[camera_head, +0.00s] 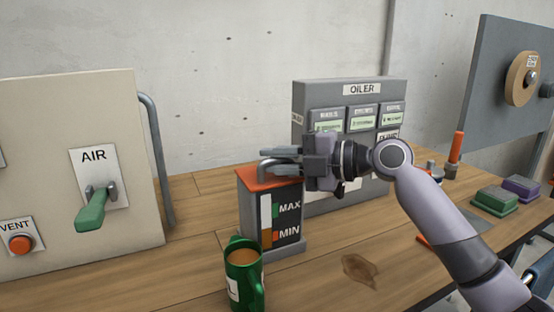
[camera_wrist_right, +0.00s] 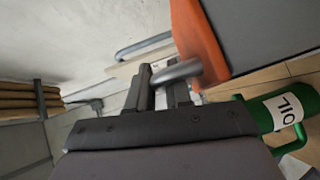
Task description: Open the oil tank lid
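The oil tank (camera_head: 248,208) is a grey box with a MAX/MIN gauge, standing on the wooden table. Its orange lid (camera_head: 258,180) lies flat on top, closed, and also shows in the right wrist view (camera_wrist_right: 199,45). A bent metal handle (camera_head: 264,164) rises from the lid; in the right wrist view the handle (camera_wrist_right: 180,72) is at the fingertips. My right gripper (camera_head: 280,160) reaches in from the right at handle height. Its fingers (camera_wrist_right: 160,90) are apart, with the handle at the gap between them; I see no firm grip. My left gripper is not in view.
A green oil mug (camera_head: 245,275) stands close in front of the tank. The grey OILER panel (camera_head: 350,92) is right behind my gripper. At left is the AIR panel (camera_head: 70,150) with a green lever. Green and purple blocks (camera_head: 495,200) lie at right.

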